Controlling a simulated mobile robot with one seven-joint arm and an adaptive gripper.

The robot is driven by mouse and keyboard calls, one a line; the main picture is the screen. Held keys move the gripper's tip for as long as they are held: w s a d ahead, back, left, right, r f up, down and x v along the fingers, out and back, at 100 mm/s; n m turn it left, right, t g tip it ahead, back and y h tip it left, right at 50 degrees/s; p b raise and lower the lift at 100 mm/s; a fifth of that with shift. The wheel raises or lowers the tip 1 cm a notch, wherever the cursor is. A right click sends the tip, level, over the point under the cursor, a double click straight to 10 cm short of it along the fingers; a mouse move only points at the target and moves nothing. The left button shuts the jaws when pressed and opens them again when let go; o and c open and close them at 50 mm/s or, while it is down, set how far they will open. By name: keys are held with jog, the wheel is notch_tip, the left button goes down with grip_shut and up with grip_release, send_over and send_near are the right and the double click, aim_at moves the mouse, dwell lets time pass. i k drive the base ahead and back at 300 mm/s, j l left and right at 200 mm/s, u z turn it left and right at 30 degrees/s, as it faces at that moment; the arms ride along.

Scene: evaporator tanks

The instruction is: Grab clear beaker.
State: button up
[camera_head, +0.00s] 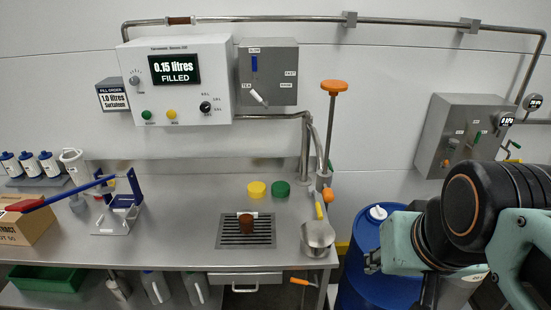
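I cannot make out a clearly transparent, empty beaker in this view. A small dark brown cup-shaped vessel (246,224) stands upright on the black drain grate (233,242) in the bench; whether it is a clear beaker with brown contents I cannot tell. My arm comes in from the right, over the blue drum and away from the grate.
The steel bench (180,245) has yellow (257,189) and green (281,189) lids at the back. A metal scoop-like pot (317,237) sits at its right edge. A red-and-blue lever press (122,200) and cardboard box (22,228) stand left. A blue drum (365,285) is at right.

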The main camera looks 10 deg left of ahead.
aim_at(246, 222)
jog(key=i+j, duration=0.2)
jog(key=j, duration=0.2)
jog(key=i+j+u, duration=0.15)
jog(key=j, duration=0.2)
jog(key=i+j, duration=0.2)
jog(key=j, duration=0.2)
jog(key=i+j+u, duration=0.1)
jog(key=j, duration=0.25)
jog(key=i, duration=0.1)
